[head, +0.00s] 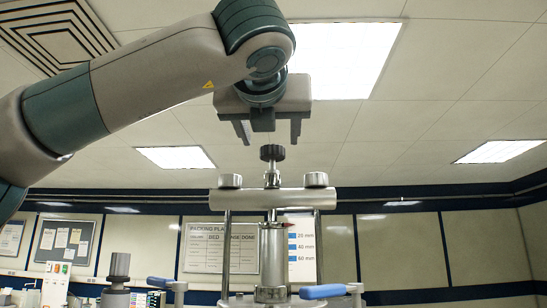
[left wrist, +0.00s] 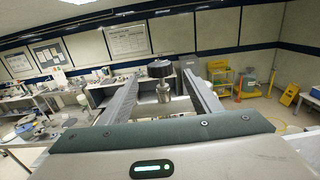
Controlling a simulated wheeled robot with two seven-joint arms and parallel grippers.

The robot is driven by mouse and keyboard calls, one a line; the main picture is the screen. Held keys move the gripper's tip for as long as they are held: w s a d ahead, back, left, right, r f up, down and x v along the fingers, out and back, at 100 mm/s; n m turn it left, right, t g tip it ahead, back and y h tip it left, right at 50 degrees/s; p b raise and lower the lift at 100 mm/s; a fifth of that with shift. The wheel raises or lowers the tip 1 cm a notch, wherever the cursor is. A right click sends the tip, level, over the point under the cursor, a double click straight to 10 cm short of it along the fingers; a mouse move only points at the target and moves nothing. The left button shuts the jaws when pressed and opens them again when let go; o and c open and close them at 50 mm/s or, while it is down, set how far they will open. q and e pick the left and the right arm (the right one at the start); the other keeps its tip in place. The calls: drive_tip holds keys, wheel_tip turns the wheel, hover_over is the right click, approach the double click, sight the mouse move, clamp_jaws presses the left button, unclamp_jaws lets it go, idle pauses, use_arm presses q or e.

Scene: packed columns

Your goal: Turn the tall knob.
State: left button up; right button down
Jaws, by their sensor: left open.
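The tall knob (head: 272,152) is a dark ribbed cap on a metal stem, upright above the middle of a steel crossbar (head: 272,200). It also shows in the left wrist view (left wrist: 160,69), between the lines of the two fingers. My left gripper (head: 270,140) is open and empty, pointing down over the knob. In the head view the fingertips end about level with the knob's top, one on each side; no contact shows. My right gripper is not in view.
The crossbar has two silver end nuts (head: 230,181) and stands on posts. Below is a vertical metal cylinder (head: 272,255) and a blue-handled lever (head: 322,291). A grey knobbed fitting (head: 119,268) stands lower left. A yellow cart (left wrist: 246,86) is farther off. Free space surrounds the knob.

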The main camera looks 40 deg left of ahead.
sight(273, 159)
use_arm(q)
drive_tip(key=p+x, duration=0.5)
drive_tip(key=x, duration=0.7)
drive_tip(key=shift+w+a, duration=0.4)
drive_tip(key=shift+w, duration=0.05)
drive_tip(key=c, duration=1)
